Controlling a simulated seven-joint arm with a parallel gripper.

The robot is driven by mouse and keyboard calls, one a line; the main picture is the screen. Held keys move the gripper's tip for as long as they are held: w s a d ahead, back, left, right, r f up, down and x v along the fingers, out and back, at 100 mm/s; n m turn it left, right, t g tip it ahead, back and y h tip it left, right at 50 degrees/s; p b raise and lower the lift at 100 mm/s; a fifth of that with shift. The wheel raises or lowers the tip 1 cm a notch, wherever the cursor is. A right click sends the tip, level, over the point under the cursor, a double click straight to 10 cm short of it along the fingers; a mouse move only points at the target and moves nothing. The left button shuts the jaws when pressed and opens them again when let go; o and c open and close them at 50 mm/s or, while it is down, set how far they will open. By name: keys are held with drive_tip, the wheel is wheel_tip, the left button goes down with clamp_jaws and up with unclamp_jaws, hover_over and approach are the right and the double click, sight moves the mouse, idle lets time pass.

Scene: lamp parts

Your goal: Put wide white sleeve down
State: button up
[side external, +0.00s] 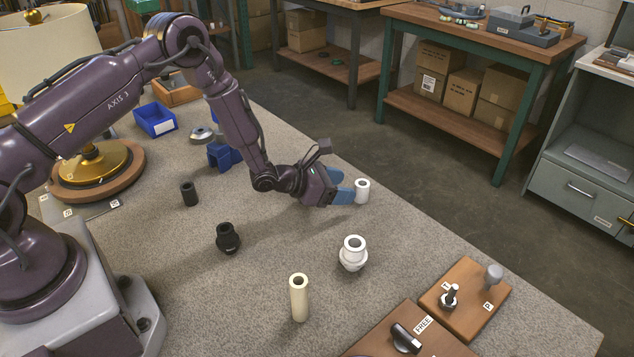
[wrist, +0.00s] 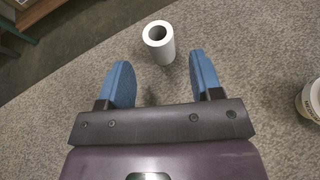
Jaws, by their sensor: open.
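The wide white sleeve (side external: 362,191) stands upright on the grey table near its far right edge. It also shows in the wrist view (wrist: 159,42), just beyond and between my fingertips. My gripper (side external: 346,190) is low over the table, its blue fingers pointing at the sleeve. In the wrist view my gripper (wrist: 160,75) has its fingers spread wide with nothing between them. In the side view a finger lies beside the sleeve; I cannot tell there whether it touches.
A white socket (side external: 353,253), a cream tube (side external: 299,297), a black socket (side external: 228,238) and a dark sleeve (side external: 189,193) stand on the table. Wooden boards (side external: 466,318) hold parts at the front right. The table edge is close to the sleeve.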

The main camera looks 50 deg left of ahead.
drive_tip(key=v, duration=0.6)
drive_tip(key=shift+s+r, duration=0.1)
drive_tip(key=shift+s, duration=0.05)
drive_tip(key=s+d+r+m+g+h, duration=0.2)
drive_tip(key=s+d+r+m+g, duration=0.15)
drive_tip(key=r+m, duration=0.3)
drive_tip(key=s+d+r+m+g+h, duration=0.2)
drive_tip(key=s+d+r+m, duration=0.25)
drive_tip(key=r, duration=0.35)
drive_tip(key=s+d+r+m+g+h, duration=0.2)
drive_tip(key=s+d+r+m, duration=0.1)
drive_tip(key=r+m, duration=0.4)
drive_tip(key=s+a+r+m+y, duration=0.4)
drive_tip(key=s+m+y, duration=0.1)
drive_tip(key=s, duration=0.3)
drive_tip(key=s+a+r+m+y, duration=0.4)
drive_tip(key=s+a+m+y, duration=0.1)
drive_tip(key=s+m, duration=0.3)
drive_tip(key=shift+s+a+r+t+y, duration=0.2)
drive_tip(key=shift+s+t+y, duration=0.15)
drive_tip(key=shift+s+y, duration=0.25)
